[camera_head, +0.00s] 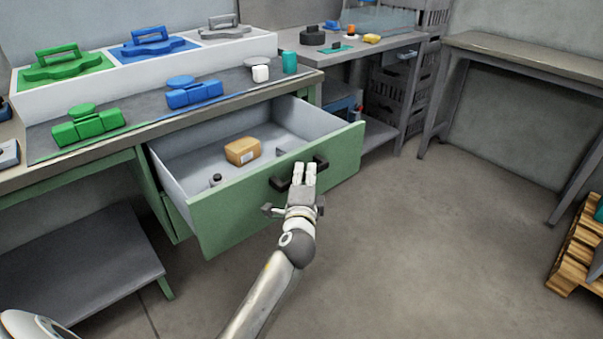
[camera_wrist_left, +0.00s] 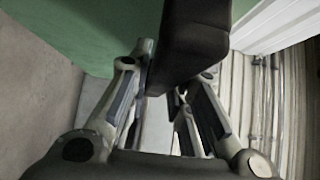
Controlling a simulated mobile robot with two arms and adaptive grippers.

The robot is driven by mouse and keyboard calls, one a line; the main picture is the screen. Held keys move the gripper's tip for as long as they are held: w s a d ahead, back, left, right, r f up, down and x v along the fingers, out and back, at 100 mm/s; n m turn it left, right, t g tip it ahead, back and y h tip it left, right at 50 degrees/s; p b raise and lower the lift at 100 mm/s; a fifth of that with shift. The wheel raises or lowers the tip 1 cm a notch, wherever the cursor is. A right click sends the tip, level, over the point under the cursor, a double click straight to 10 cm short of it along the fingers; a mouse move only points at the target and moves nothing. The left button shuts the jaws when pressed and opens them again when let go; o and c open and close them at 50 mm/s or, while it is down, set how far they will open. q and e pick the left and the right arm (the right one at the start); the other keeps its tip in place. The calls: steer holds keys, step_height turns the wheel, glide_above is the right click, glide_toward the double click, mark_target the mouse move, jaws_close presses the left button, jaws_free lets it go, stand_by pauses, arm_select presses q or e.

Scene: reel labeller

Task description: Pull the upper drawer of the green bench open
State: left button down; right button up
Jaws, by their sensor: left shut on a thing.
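The upper drawer (camera_head: 230,208) of the green bench (camera_head: 150,190) stands pulled well out, its grey inside open to view. A dark bar handle (camera_head: 282,184) is on its green front. My left gripper (camera_head: 304,170) is at the handle, its fingers shut around the bar. In the left wrist view the dark handle (camera_wrist_left: 193,40) lies between the two fingers (camera_wrist_left: 160,95), with the green drawer front (camera_wrist_left: 90,30) behind. The fingers hide part of the handle in the head view. My right gripper is not in view.
A brown box (camera_head: 242,150) and a small dark item (camera_head: 215,180) lie in the drawer. Green and blue parts (camera_head: 88,124) stand on the bench top. A second table (camera_head: 372,48) is behind, and a wooden pallet (camera_head: 578,250) lies at right. The middle floor is clear.

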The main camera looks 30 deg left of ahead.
arm_select(q)
steer(key=shift+f, duration=0.1)
steer(key=c, duration=1.3)
jaws_free()
steer(key=shift+s, duration=0.1)
steer(key=v, duration=1.2)
